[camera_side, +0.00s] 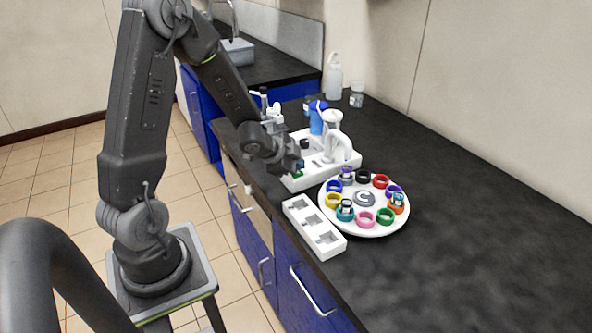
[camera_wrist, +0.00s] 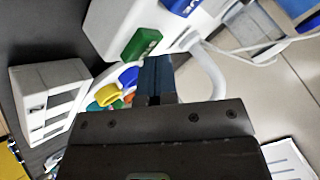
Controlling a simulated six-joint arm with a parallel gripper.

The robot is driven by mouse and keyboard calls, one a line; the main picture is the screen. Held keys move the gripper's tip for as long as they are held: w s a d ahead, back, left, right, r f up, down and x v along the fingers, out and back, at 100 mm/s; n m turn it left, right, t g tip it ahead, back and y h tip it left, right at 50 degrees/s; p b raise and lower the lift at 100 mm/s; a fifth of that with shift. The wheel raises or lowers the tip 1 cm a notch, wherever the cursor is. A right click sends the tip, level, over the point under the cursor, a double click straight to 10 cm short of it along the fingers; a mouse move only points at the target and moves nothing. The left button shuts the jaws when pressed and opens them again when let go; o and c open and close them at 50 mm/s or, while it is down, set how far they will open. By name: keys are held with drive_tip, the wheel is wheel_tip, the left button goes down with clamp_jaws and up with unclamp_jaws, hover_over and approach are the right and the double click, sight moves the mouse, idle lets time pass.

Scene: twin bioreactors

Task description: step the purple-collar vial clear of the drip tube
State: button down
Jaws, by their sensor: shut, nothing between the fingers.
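The white round carousel (camera_side: 365,229) carries a ring of coloured collars. At its back edge, close to the white curved drip tube (camera_side: 340,144), a small vial (camera_side: 347,174) stands in what looks like a purple collar. Another violet collar (camera_side: 394,191) is on the right side. My gripper (camera_side: 299,166) is shut and empty, at the front of the white bioreactor base (camera_side: 345,166), left of the carousel and apart from the vial. In the wrist view the closed fingers (camera_wrist: 155,80) are beside a green button (camera_wrist: 141,44); the purple-collar vial cannot be made out there.
A white rack with square sockets (camera_side: 314,228) lies along the bench's front edge, left of the carousel. Two other vials stand in the teal (camera_side: 345,211) and orange (camera_side: 398,203) collars. A blue bottle (camera_side: 317,119) stands behind. The bench right of the carousel is clear.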

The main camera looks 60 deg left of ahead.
drive_tip(key=shift+r, duration=3.35)
idle(0.7)
wheel_tip(320, 180, up, 4)
drive_tip(key=m+h, duration=0.2)
drive_tip(key=m, duration=0.1)
drive_tip(key=m+h, duration=0.2)
drive_tip(key=m, duration=0.1)
drive_tip(key=shift+s+a+f+g+h, duration=0.1)
drive_tip(key=shift+s+g+h, duration=0.05)
drive_tip(key=shift+g+h, duration=0.25)
drive_tip(key=shift+f, duration=0.15)
